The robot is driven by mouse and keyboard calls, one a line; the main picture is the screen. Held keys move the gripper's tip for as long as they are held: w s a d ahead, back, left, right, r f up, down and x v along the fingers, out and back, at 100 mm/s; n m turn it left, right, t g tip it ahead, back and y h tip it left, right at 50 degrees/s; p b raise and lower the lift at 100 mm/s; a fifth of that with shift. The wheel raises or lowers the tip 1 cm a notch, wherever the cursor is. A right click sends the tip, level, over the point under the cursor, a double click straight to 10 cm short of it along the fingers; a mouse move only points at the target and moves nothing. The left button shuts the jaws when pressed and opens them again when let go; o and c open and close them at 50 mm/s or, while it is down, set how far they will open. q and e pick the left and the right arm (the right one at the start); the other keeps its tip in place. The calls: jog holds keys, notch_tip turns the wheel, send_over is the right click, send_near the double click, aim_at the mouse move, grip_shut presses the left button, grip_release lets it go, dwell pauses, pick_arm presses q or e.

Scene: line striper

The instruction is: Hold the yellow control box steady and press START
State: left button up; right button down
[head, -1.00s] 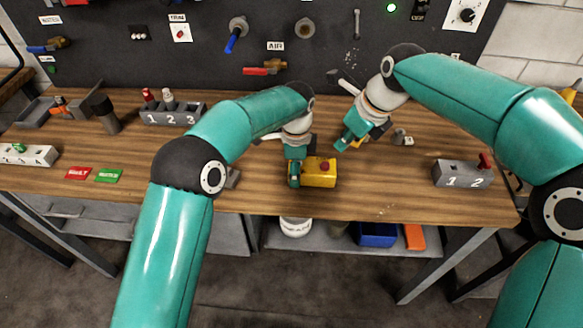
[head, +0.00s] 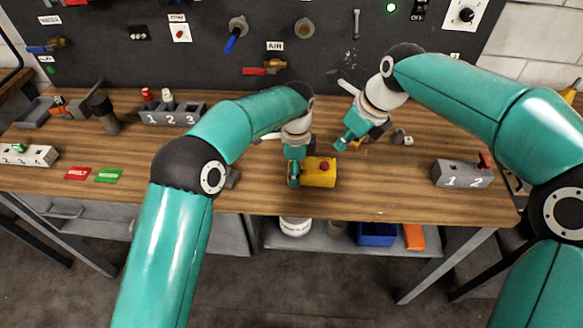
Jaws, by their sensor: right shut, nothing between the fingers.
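The yellow control box (head: 319,176) lies on the wooden bench near its front edge, with a red button (head: 325,167) on top. No START label or other button can be made out on it. My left gripper (head: 294,178) is at the left end of the box, its fingers pointing down; they overlap the box's end, and I cannot tell whether they grip it. My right gripper (head: 341,146) is shut and empty, above and behind the box, slightly to its right, apart from it. A small yellow-orange thing (head: 358,142) is partly hidden behind the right gripper.
A grey block marked 1 and 2 (head: 461,174) stands at the right; another marked 1 2 3 (head: 172,115) is at the back left. Red (head: 77,174) and green (head: 109,176) labels lie at the left front. The bench between the box and the right block is clear.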

aim_at(326, 166)
jog(key=w+a+r+n+t+y, duration=0.1)
jog(key=w+a+n+t+y, duration=0.25)
jog(key=n, duration=0.35)
jog(key=shift+t+h, duration=0.25)
jog(key=shift+t, duration=0.2)
jog(key=shift+s+d+f, duration=0.1)
jog(key=shift+s+f, duration=0.2)
jog(key=shift+f, duration=1)
jog(key=shift+s+d+f, duration=0.1)
jog(key=shift+s+f, duration=0.15)
jog(key=shift+f, duration=1.05)
jog(key=shift+s+d+f, duration=0.1)
jog(key=shift+s+f, duration=0.2)
jog(key=shift+f, duration=1)
